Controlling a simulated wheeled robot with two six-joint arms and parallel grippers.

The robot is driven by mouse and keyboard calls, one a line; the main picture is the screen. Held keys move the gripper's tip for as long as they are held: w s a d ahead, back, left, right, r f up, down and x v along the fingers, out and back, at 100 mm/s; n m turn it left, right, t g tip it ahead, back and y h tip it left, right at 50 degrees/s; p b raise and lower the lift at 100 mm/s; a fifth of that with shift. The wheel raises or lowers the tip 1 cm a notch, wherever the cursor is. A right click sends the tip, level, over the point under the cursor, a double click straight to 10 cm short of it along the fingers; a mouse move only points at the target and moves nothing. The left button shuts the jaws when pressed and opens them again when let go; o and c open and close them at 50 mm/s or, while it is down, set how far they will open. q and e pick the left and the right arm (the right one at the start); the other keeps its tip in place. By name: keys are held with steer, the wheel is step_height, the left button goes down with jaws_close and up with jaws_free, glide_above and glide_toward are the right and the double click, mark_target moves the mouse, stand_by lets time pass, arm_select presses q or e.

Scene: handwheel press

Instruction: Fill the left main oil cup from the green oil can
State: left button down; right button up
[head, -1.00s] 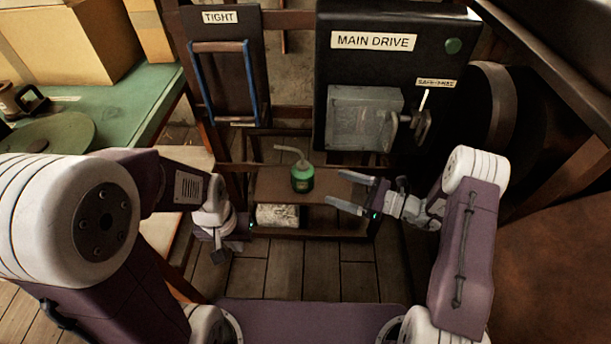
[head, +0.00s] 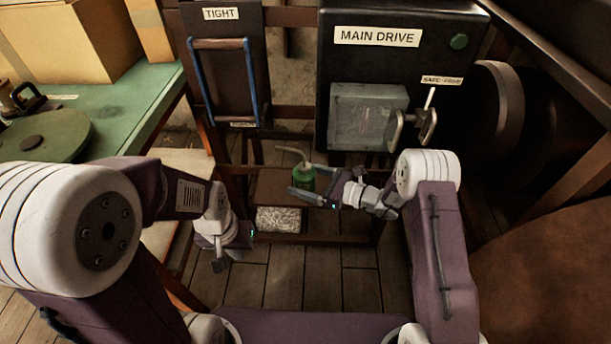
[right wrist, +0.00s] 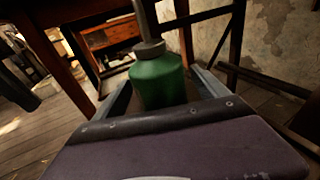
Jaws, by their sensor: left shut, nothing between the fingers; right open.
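The green oil can (head: 304,178) stands upright on a small brown shelf (head: 270,188), its pale bent spout pointing up and to the left. My right gripper (head: 299,184) is open, with its fingers reaching around the can from the right. In the right wrist view the can (right wrist: 158,80) stands between the two spread fingers, and its spout runs out of the top of the picture. My left gripper (head: 220,262) is shut and empty, hanging low to the left of the shelf. I cannot make out the left main oil cup.
A black box labelled MAIN DRIVE (head: 350,70) with a grey cover and lever stands behind. A panel labelled TIGHT (head: 222,30) with a blue-edged handle is left of it. A pale speckled block (head: 280,220) lies below the shelf. A green table (head: 110,110) is at left.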

mark_target(309, 168)
steer(key=shift+r, duration=0.1)
steer(key=c, duration=1.6)
step_height(309, 168, up, 4)
steer(key=p, duration=0.4)
steer(key=shift+r, duration=0.25)
steer(key=shift+d+r, duration=0.1)
steer(key=shift+r, duration=0.35)
steer(key=shift+f, duration=0.2)
